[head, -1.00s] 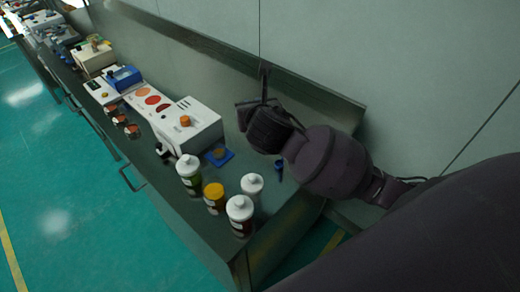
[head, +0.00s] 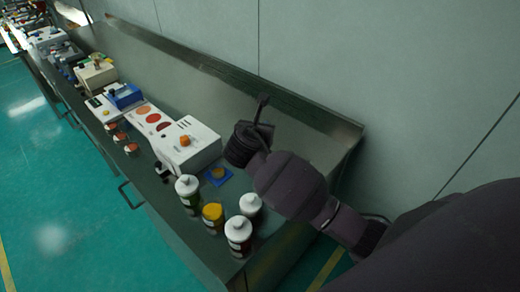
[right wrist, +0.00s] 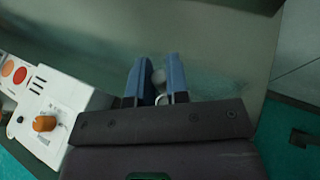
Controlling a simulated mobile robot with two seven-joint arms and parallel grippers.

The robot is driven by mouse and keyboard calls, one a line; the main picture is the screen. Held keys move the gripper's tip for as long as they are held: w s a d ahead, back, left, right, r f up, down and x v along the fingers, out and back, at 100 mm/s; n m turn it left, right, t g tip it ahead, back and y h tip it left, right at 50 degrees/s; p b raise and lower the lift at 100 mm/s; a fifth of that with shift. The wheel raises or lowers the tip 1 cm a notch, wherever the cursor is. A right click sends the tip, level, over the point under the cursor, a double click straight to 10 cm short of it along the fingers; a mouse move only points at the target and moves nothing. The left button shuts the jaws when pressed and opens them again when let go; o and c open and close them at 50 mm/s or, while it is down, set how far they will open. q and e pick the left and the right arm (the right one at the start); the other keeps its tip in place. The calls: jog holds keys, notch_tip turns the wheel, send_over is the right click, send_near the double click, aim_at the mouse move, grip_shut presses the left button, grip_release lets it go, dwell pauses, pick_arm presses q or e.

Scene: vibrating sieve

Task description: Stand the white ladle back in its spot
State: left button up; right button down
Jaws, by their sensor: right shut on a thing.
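My right gripper (head: 262,112) is over the back part of the bench, right of the white machine. In the right wrist view its two blue fingers (right wrist: 156,75) are shut on a small pale, rounded thing (right wrist: 160,99), seemingly part of the white ladle. Most of it is hidden between the fingers, and the ladle cannot be made out in the head view. A blue square pad (head: 219,176) with a brownish round middle lies on the bench beside the machine. I cannot tell which place is the ladle's spot. My left gripper is not in view.
The white machine with an orange knob (head: 187,147) stands left of my right gripper. Bottles with white caps (head: 238,236) and a yellow-capped jar (head: 212,217) stand near the bench's front right. A raised back edge (head: 310,112) runs along the wall.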

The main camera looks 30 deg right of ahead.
jog(key=shift+f, duration=4.35)
jog(key=c, duration=1.1)
grip_release()
jog(key=shift+f, duration=0.1)
jog(key=v, duration=1.2)
